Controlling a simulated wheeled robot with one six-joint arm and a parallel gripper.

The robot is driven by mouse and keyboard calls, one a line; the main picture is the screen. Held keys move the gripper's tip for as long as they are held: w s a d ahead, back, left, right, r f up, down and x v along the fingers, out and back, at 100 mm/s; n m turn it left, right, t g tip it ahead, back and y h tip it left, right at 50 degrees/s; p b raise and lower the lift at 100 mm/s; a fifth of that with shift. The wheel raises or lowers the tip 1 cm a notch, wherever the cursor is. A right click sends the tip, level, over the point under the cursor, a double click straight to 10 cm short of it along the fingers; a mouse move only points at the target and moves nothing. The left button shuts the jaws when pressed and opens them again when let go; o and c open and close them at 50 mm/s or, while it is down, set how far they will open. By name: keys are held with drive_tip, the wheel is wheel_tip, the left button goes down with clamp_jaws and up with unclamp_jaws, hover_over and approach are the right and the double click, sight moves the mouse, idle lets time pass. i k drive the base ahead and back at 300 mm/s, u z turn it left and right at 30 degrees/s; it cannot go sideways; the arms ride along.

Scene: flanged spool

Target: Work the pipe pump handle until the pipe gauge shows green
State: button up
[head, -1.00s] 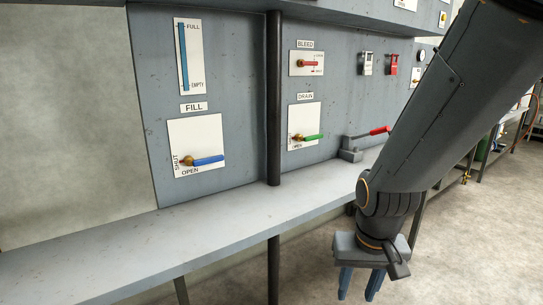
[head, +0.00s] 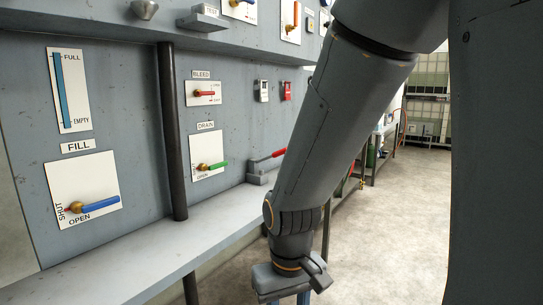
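The pump handle (head: 268,158), a red-gripped lever on a grey block, sits on the bench ledge against the panel. My arm passes just right of it and covers what lies behind. I cannot make out the pipe gauge; my arm hides part of the panel there. My gripper (head: 286,297) hangs at the bottom edge in front of the ledge, below and nearer than the handle. Its blue fingers stand apart with nothing seen between them; their tips are cut off.
The ledge (head: 150,255) runs along the panel, with a dark vertical pipe (head: 172,130) rising from it. FILL (head: 98,205), DRAIN (head: 212,167) and BLEED (head: 205,93) valves are on the panel. Open floor (head: 395,220) lies to the right.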

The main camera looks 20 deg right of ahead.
sight(281, 152)
drive_tip(key=u, duration=0.05)
drive_tip(key=i, duration=1.05)
drive_tip(key=z, duration=0.7)
